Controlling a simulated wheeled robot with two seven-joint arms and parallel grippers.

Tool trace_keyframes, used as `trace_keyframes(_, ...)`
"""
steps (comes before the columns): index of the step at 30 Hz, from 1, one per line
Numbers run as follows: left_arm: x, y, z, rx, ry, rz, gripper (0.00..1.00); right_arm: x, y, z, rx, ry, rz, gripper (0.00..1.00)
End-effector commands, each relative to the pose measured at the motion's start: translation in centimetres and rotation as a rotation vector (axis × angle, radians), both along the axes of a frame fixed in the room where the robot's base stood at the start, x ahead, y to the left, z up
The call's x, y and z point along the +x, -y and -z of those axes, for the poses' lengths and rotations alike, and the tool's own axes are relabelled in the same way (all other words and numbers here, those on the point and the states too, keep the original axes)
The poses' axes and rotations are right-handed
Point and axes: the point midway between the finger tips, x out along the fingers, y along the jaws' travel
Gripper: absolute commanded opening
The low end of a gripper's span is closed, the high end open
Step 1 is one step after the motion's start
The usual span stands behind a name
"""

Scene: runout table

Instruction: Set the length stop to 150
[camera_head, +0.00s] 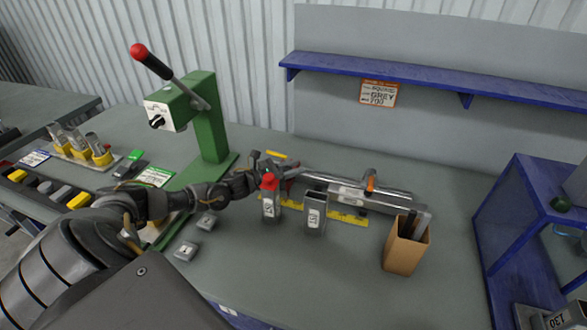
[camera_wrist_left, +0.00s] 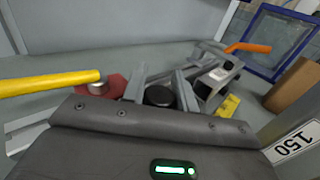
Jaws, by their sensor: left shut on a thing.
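A silver rail (camera_head: 395,200) with an orange lever (camera_head: 370,184) lies on the bench along a yellow scale strip (camera_head: 347,218). My left gripper (camera_head: 277,170) is at the rail's left end. In the left wrist view its fingers (camera_wrist_left: 161,92) are closed about a dark round knob (camera_wrist_left: 160,96); the exact contact is hard to see. Two upright metal blocks stand in front of the rail: a red-topped one (camera_head: 270,207) and a labelled one (camera_head: 314,214). The stop's setting is not readable.
A green press (camera_head: 208,120) with a red-knobbed lever stands left of the rail. A cardboard box (camera_head: 405,252) with dark tools stands at the right, near a blue frame (camera_head: 510,215). Small labelled blocks (camera_head: 186,250) lie at front left. The front middle of the bench is clear.

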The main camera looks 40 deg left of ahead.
Motion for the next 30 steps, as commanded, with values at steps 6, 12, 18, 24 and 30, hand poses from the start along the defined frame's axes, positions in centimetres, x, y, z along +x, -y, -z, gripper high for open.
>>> trace_keyframes(6,0.6,1.6,0.0,-0.004,0.003,0.001,0.00,0.0,0.0,0.3,0.000,0.000,0.000,0.58)
trace_keyframes(12,1.2,3.4,-0.1,-0.001,0.002,0.000,0.00,0.0,0.0,0.4,0.000,0.000,0.000,0.58)
trace_keyframes(18,1.2,3.3,-0.1,0.000,0.001,-0.001,0.30,0.0,0.0,0.4,0.000,0.000,0.000,0.58)
trace_keyframes(24,1.2,3.2,-0.1,0.000,0.001,-0.002,0.50,0.0,0.0,0.4,0.000,-0.001,0.000,0.58)
trace_keyframes(30,1.1,3.2,0.0,0.000,0.000,-0.001,0.50,0.0,0.0,0.4,0.000,-0.001,0.000,0.58)
